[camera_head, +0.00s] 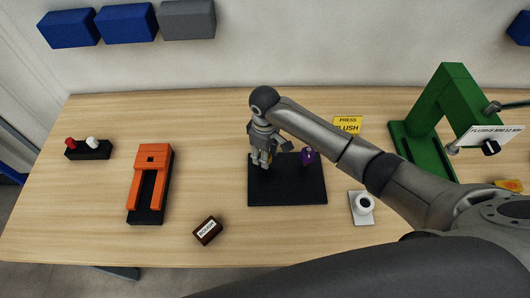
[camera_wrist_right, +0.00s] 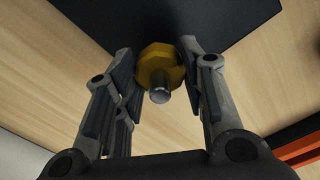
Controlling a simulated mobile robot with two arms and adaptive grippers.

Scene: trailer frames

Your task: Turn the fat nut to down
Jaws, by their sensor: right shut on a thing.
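A fat yellow nut (camera_wrist_right: 158,70) sits on a grey metal bolt (camera_wrist_right: 160,95) in the right wrist view. My right gripper (camera_wrist_right: 156,56) is shut on the nut, one finger on each side of it. In the head view my right gripper (camera_head: 262,158) points down over the left part of a black board (camera_head: 288,194) and hides most of the nut. A purple piece (camera_head: 308,157) stands on the right part of the board. My left gripper is not in view.
An orange-and-black block (camera_head: 150,182) and a small base with red and white knobs (camera_head: 88,150) are at left. A brown labelled block (camera_head: 208,231) lies in front. Bare table lies left of the board.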

